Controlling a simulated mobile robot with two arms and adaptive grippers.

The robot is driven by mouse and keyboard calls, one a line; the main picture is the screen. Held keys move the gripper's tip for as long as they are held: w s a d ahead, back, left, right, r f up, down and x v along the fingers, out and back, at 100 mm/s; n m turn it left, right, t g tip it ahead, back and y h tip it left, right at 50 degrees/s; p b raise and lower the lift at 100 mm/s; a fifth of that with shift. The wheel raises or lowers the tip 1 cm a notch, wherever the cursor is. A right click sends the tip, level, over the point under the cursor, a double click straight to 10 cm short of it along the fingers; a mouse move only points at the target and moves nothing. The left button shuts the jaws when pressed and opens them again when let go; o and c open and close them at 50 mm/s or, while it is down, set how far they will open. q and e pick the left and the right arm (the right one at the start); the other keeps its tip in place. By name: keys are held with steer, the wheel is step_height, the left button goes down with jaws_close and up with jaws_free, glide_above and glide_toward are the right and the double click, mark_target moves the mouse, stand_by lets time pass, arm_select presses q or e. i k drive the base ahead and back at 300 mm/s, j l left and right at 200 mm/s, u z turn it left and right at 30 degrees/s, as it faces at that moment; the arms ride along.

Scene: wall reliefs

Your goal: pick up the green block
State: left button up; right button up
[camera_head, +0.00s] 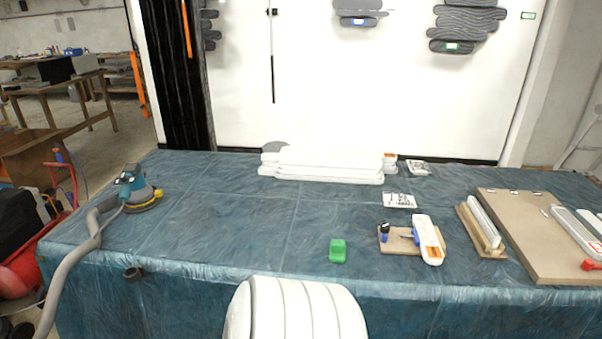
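The green block (338,251) lies on the table (230,220), which is covered in blue plastic sheeting. It sits near the front edge, a little right of the picture's middle, with clear sheeting around it. Nothing is touching it. Neither of my grippers shows in the head view.
A teal sander (136,188) with a grey hose stands at the left. A small board with tools (411,240) lies right of the block, and a larger brown board (545,235) is further right. White slabs (325,166) are stacked at the back. A rounded white form (295,308) is in front.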

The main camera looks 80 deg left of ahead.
mark_target(337, 247)
steer(key=u, duration=2.35)
steer(key=i+l, duration=0.25)
steer(key=l, duration=0.15)
